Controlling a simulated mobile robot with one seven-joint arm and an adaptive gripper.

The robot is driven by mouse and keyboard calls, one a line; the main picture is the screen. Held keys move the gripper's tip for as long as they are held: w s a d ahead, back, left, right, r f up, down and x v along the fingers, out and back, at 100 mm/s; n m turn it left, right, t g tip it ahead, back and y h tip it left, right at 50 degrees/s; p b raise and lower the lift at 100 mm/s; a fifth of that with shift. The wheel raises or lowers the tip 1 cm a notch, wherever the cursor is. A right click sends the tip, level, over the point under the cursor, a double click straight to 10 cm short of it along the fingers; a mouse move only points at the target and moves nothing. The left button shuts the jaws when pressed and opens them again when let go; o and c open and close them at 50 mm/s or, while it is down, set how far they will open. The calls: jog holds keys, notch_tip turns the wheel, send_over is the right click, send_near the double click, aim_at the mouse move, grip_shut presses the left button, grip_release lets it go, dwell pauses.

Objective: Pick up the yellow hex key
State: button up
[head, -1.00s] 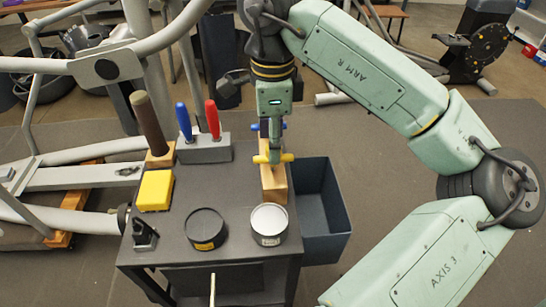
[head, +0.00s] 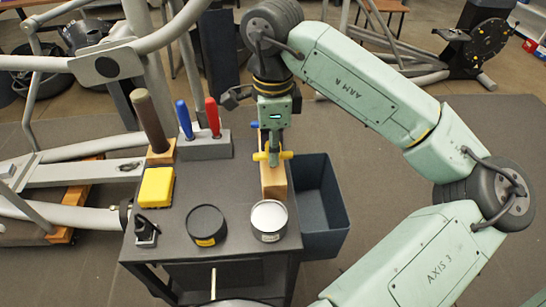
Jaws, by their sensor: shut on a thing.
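The yellow hex key (head: 261,156) shows as a yellow T-handle at the top of a wooden block (head: 274,181) on the dark cart. My gripper (head: 274,157) points straight down over the block, with its fingers closed around the middle of the yellow handle. The fingers hide the middle of the handle. The key's shaft is not visible, so I cannot tell how deep it sits in the block. A blue handle (head: 255,124) shows behind the gripper, at the far end of the block.
The cart top (head: 185,200) also bears a yellow box (head: 156,187), a dark round tin (head: 206,223), a pale-topped tin (head: 269,219) and a grey holder (head: 204,146) with blue and red handles. A dark open bin (head: 325,215) hangs at right.

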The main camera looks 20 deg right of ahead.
grip_shut()
jog(key=shift+r, duration=0.1)
notch_tip(320, 180, up, 10)
jog(key=shift+f+b, duration=0.1)
jog(key=shift+b, duration=0.7)
jog(key=shift+o, duration=0.7)
grip_release()
grip_shut()
